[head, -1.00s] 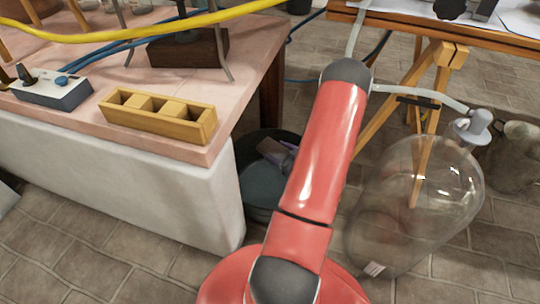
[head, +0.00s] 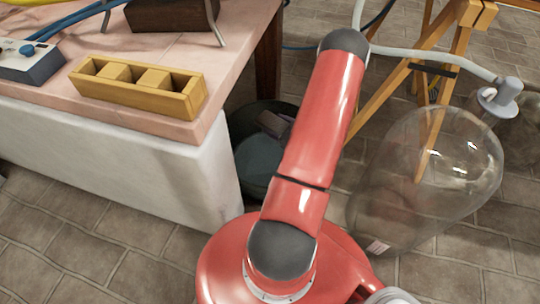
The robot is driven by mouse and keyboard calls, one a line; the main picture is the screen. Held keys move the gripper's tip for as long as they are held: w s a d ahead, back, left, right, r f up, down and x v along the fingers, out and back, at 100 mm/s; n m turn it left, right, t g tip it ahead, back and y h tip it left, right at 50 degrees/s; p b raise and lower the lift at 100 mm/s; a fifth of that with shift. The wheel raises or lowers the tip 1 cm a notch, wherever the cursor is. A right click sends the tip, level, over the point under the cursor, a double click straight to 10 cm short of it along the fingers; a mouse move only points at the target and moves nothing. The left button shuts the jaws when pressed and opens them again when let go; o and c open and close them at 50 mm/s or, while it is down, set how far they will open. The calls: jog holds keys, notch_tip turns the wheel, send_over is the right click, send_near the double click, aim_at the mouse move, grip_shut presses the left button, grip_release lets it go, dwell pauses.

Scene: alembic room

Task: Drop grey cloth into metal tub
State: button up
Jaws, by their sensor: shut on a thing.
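A dark round tub (head: 245,121) stands on the floor beside the table's right end, partly hidden behind my red arm. Its inside looks dark, with a bluish-grey surface low down. A small grey-brown object (head: 272,123) shows at its far side; I cannot tell what it is or whether it lies in the tub. I cannot make out a grey cloth. My gripper is not in view; only my arm's links show, rising in front of the tub.
A pink-topped table (head: 150,118) with a white side bears a yellow wooden block rack (head: 138,90) near its edge. A large clear glass vessel (head: 430,180) with a hose stands right of my arm, near a wooden trestle (head: 455,55). Paved floor (head: 110,240) is open at lower left.

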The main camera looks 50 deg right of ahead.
jog(key=o, duration=1.1)
jog(key=shift+c, duration=0.2)
notch_tip(320, 180, up, 20)
jog(key=p, duration=0.4)
jog(key=shift+p, duration=0.3)
